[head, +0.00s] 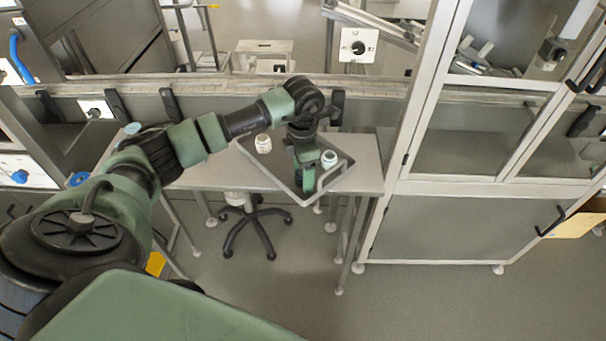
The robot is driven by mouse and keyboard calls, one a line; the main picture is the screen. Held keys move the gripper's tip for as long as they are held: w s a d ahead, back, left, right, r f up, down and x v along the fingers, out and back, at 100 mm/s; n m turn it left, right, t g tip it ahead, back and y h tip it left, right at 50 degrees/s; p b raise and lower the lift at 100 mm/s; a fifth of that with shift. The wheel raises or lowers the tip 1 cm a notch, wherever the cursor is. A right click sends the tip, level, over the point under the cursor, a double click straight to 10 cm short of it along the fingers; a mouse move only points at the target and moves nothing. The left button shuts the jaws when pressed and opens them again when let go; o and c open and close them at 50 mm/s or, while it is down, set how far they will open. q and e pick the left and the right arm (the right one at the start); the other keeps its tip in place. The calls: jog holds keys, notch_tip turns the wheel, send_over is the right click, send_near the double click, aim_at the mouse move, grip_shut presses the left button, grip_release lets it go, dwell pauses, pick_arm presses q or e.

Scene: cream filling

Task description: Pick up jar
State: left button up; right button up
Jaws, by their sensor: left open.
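Two small white jars show in the head view. One jar (263,143) stands at the left back of a dark tray with a light rim (337,182). The other jar (328,158) stands near the tray's right side. My left gripper (306,188) points down over the tray, just left of the right-hand jar. It is open, and I see nothing between its fingers. Whether a finger touches that jar cannot be told at this size. My right gripper is out of view.
The tray lies on a grey table (366,172) with thin legs. A conveyor rail (378,88) runs behind it. A framed glass cabinet (470,150) stands close on the right. A stool (252,215) is under the table. The floor in front is clear.

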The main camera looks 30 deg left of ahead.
pick_arm(q)
jog(key=c, duration=1.3)
jog(key=shift+c, duration=0.7)
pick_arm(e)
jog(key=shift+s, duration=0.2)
pick_arm(q)
jog(key=shift+r, duration=0.1)
